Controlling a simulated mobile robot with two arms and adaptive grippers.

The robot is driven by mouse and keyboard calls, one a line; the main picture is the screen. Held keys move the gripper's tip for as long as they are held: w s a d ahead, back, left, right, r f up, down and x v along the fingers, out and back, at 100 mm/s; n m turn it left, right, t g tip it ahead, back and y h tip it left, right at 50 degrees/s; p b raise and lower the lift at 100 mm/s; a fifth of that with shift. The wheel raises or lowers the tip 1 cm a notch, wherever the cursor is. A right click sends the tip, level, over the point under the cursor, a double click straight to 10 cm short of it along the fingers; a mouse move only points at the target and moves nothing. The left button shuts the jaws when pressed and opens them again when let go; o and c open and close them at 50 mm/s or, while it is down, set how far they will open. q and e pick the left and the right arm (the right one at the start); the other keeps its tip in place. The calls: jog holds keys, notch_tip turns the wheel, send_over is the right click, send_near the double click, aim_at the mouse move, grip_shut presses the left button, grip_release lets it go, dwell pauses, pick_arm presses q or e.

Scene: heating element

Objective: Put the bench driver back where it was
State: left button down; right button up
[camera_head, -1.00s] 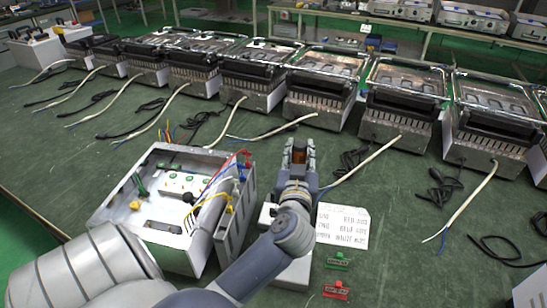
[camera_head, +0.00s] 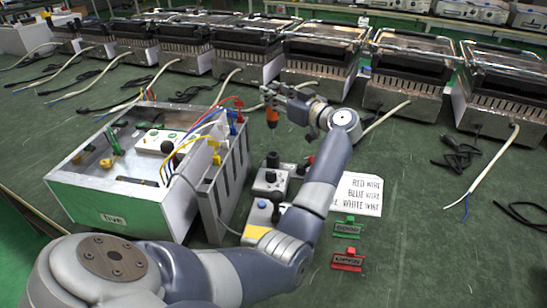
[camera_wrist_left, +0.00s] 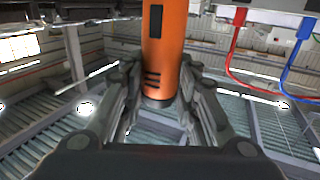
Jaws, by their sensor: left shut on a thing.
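The bench driver (camera_head: 272,118) is orange with a dark lower end. It hangs roughly upright in my left gripper (camera_head: 273,95), above the green bench and to the right of the open grey box. In the left wrist view, the driver's orange body (camera_wrist_left: 165,50) stands between the two fingers of my left gripper (camera_wrist_left: 160,85), which are shut on it. Its far end runs out of that view at the top. My right gripper is not in view.
The open box (camera_head: 120,205) with coloured leads stands at left, labelled "live". A grey device with knobs (camera_head: 270,180) is beside it, partly behind my left arm. A paper list (camera_head: 358,195), a green tag (camera_head: 347,228) and a red tag (camera_head: 347,259) lie right. Several grills (camera_head: 320,55) line the back.

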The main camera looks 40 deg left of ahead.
aim_at(277, 125)
pick_arm(q)
notch_tip(277, 125, down, 6)
jog(key=shift+r+b, duration=0.1)
jog(key=shift+b, duration=0.65)
notch_tip(277, 125, down, 4)
jog(key=shift+r+b, duration=0.1)
jog(key=shift+b, duration=0.5)
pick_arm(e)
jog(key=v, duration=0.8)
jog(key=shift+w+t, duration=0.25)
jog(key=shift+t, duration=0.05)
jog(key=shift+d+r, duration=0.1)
pick_arm(q)
jog(key=c, duration=1.7)
grip_release()
jog(key=shift+f, duration=0.35)
jog(key=o, duration=0.5)
jog(key=shift+c, duration=0.2)
jog(key=shift+r, duration=0.1)
